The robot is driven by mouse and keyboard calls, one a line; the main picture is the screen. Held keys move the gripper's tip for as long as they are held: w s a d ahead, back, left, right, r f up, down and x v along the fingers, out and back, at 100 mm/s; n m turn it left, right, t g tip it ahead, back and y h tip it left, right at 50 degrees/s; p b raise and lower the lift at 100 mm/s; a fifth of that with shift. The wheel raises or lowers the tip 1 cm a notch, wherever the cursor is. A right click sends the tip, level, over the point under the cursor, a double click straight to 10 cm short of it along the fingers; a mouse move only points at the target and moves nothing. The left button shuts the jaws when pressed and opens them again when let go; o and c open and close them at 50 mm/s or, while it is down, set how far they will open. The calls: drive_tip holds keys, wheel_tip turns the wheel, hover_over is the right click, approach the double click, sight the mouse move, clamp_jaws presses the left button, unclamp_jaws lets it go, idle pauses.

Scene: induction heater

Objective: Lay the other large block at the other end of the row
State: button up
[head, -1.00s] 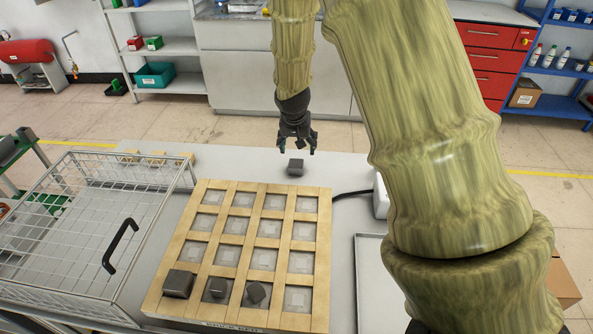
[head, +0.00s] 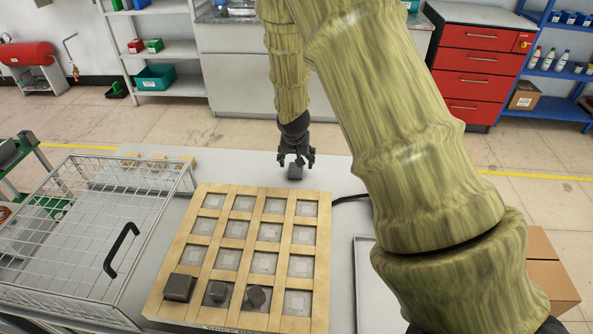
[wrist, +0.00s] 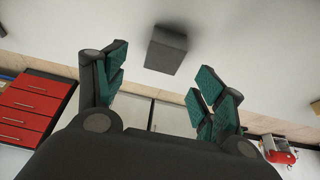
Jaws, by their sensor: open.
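A dark grey block (head: 295,173) stands on the grey table behind the wooden grid board (head: 213,259). My gripper (head: 296,161) is open just above and around its upper part in the head view, and contact cannot be told. In the wrist view the block (wrist: 167,51) shows beyond and between the spread fingers, with nothing held. In the board's front row, a large dark block (head: 178,287) lies in the left end cell. Two smaller dark pieces, one left (head: 217,292) and one right (head: 255,297), sit in the middle cells. The right end cell (head: 297,303) is empty.
A wire basket (head: 90,235) with a black handle stands left of the board. A grey tray (head: 368,290) lies to the right, partly behind my arm. A black cable (head: 350,197) runs right of the board. Small wooden pieces (head: 155,160) lie at the back left.

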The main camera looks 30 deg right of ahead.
sight(296, 167)
drive_tip(key=shift+a+p+x, duration=0.15)
drive_tip(key=shift+p+x, duration=0.2)
drive_tip(key=shift+x, duration=0.8)
drive_tip(key=shift+a+p+x, duration=0.1)
drive_tip(key=shift+p+x, duration=0.25)
drive_tip(key=shift+x, duration=0.85)
drive_tip(key=shift+f, duration=0.1)
clamp_jaws()
